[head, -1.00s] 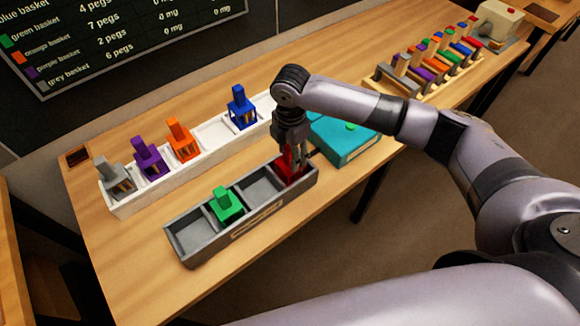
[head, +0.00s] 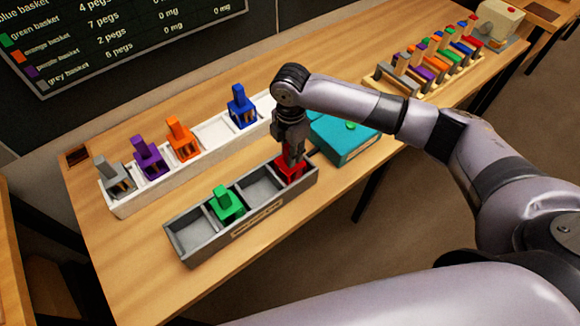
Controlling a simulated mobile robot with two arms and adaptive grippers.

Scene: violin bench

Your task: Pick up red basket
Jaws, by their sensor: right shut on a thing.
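The red basket (head: 289,170) sits in the right-end compartment of the grey tray (head: 213,250), at the middle of the bench. My right gripper (head: 293,156) points down from above and is shut on the upper part of the red basket, which it partly hides. The basket still appears to be inside its compartment; whether its base touches the tray floor cannot be seen. My left gripper is not in view.
A green basket (head: 227,203) sits in the same tray. Behind, a white tray (head: 125,210) holds grey, purple, orange and blue baskets (head: 242,110). A teal box (head: 342,148) stands close right of my gripper. A peg rack (head: 425,85) is at the back right.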

